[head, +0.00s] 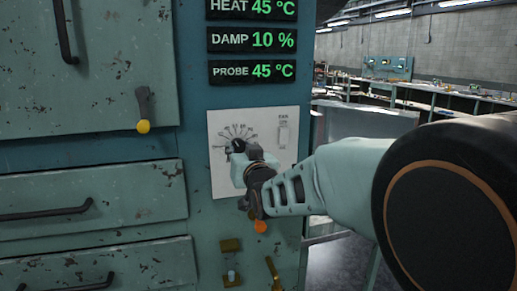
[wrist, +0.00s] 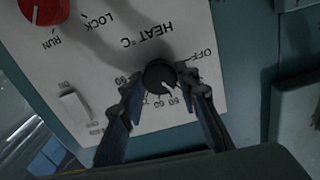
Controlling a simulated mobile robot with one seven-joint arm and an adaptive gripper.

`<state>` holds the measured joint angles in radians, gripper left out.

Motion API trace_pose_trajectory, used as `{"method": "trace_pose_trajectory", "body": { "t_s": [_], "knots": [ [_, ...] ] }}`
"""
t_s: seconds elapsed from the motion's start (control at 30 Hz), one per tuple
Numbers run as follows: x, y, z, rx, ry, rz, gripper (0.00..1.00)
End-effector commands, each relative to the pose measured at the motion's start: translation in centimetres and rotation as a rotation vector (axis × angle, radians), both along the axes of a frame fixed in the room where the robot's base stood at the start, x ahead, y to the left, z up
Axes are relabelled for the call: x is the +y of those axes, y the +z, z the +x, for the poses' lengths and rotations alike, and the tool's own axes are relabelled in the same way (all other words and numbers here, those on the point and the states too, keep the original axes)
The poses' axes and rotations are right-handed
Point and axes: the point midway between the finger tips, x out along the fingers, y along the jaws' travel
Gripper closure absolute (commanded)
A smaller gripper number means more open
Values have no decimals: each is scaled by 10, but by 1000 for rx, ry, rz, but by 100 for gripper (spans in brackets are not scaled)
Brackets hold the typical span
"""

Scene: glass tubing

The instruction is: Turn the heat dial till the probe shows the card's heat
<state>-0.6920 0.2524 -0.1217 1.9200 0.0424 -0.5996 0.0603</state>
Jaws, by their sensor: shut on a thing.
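The black heat dial (wrist: 160,75) sits on a white panel marked HEAT °C, with numbers around it and OFF at one side. Its white pointer line faces down and right in the wrist view, among small numbers I cannot read surely. My gripper (wrist: 162,85) is shut on the dial, one finger on each side. In the head view my gripper (head: 243,155) partly covers the dial (head: 238,145). The probe display (head: 252,72) reads 45 °C, and the heat display (head: 252,9) above also reads 45 °C. I see no card in either view.
The damp display (head: 252,41) reads 10 %. A pale fan switch (head: 283,133) is on the panel beside the dial. A red RUN/LOCK knob (wrist: 44,10) shows in the wrist view. A yellow-tipped lever (head: 143,124) and drawers with black handles are at left.

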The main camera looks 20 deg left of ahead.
Motion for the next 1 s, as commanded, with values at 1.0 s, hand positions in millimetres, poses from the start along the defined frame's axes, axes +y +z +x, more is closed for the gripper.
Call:
{"method": "trace_pose_trajectory", "body": {
  "t_s": [1.0],
  "knots": [
    [-1, -4, 1, 223, 0, 369, 95]
  ]
}}
